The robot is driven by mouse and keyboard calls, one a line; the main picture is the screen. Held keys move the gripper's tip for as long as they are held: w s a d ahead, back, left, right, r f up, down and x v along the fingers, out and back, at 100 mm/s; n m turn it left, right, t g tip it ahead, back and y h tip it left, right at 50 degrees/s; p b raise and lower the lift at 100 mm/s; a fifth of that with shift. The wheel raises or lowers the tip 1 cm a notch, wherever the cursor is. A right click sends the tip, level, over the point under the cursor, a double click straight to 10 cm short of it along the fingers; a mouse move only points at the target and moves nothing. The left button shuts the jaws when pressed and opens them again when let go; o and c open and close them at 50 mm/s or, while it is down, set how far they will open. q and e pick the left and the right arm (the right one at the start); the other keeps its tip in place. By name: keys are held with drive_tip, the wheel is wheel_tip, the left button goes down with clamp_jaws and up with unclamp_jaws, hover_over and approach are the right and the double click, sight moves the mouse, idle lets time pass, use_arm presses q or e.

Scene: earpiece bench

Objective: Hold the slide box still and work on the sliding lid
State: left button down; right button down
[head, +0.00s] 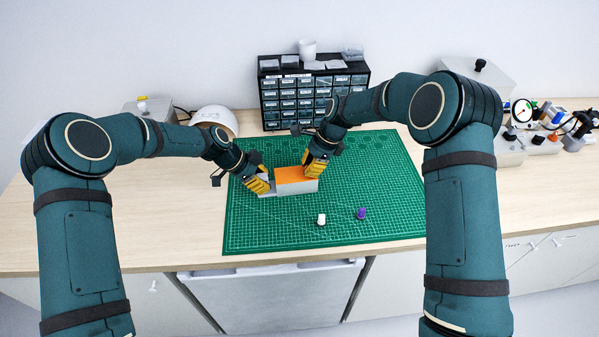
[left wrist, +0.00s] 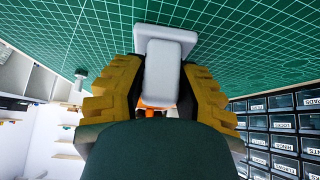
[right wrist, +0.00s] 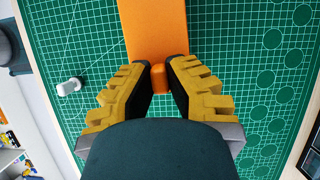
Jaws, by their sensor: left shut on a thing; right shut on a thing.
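The slide box (head: 297,187) is grey and sits on the green mat, with its orange sliding lid (head: 292,175) on top. My left gripper (head: 266,184) is at the box's left end, shut on a grey upright block (left wrist: 163,75) that stands on a flat grey plate (left wrist: 150,37). My right gripper (head: 311,172) is at the lid's right end. In the right wrist view the orange lid (right wrist: 157,28) stretches away, and its small orange tab (right wrist: 159,78) is between my right gripper's (right wrist: 160,72) fingertips. The fingers partly hide both held parts.
A white piece (head: 321,219) and a purple piece (head: 361,214) stand on the green mat (head: 390,190) in front of the box. A black drawer cabinet (head: 313,95) stands behind. The mat's right side is clear. Several small devices stand at the far right.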

drive_tip(key=shift+w+d+f, duration=0.1)
drive_tip(key=shift+d, duration=0.95)
drive_tip(key=shift+d+f, duration=0.1)
drive_tip(key=shift+d, duration=1)
drive_tip(key=shift+w+d, duration=0.1)
drive_tip(key=shift+d, duration=1.9)
drive_tip(key=shift+w+d, duration=0.1)
drive_tip(key=shift+d, duration=1.3)
drive_tip(key=c, duration=1.1)
unclamp_jaws()
drive_tip(key=shift+r, duration=0.15)
